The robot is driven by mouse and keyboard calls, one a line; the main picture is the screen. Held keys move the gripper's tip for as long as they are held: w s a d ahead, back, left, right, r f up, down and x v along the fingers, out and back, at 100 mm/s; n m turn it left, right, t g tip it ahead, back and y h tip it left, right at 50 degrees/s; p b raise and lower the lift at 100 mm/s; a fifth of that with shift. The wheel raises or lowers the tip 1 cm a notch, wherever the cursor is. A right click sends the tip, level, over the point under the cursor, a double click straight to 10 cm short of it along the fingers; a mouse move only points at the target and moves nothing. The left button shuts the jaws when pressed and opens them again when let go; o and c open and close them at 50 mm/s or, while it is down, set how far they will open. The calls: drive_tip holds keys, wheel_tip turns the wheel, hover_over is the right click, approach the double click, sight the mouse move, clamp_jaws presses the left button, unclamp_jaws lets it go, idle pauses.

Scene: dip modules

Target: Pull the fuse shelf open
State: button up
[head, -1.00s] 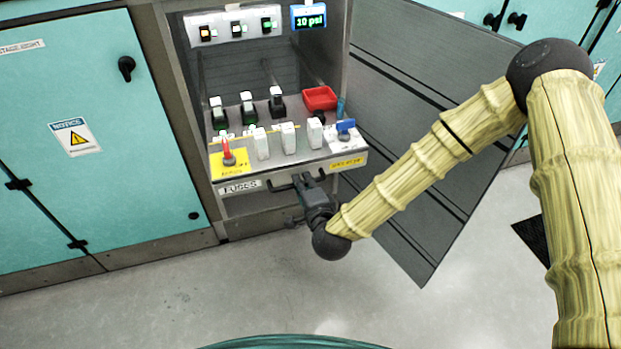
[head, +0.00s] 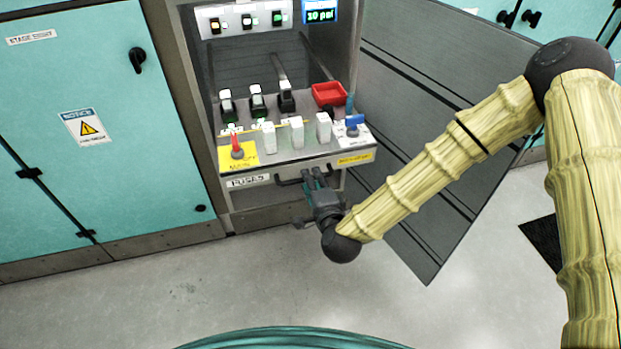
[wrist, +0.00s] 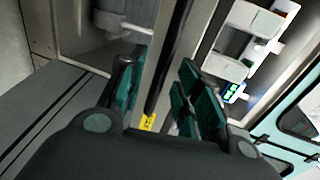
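The fuse shelf (head: 300,165) juts out of the open cabinet in the head view, with a FUSES label (head: 248,181) on its front. A dark bar handle (head: 287,182) runs across that front. My gripper (head: 313,180) is at the right part of the handle, pointing at the shelf front. In the wrist view, my gripper (wrist: 160,95) has its teal-padded fingers apart. A dark bar, seemingly the handle (wrist: 165,68), lies between them, with gaps visible. Contact with the fingers cannot be seen.
The shelf carries white fuses (head: 297,133), black switches, a red tray (head: 328,94) and a red lever (head: 236,146). An open grey door (head: 410,120) stands right, behind my arm. Teal cabinets (head: 90,70) stand left. The floor (head: 150,290) in front is clear.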

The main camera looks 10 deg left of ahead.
drive_tip(key=v, duration=1)
drive_tip(key=shift+s+a, duration=0.1)
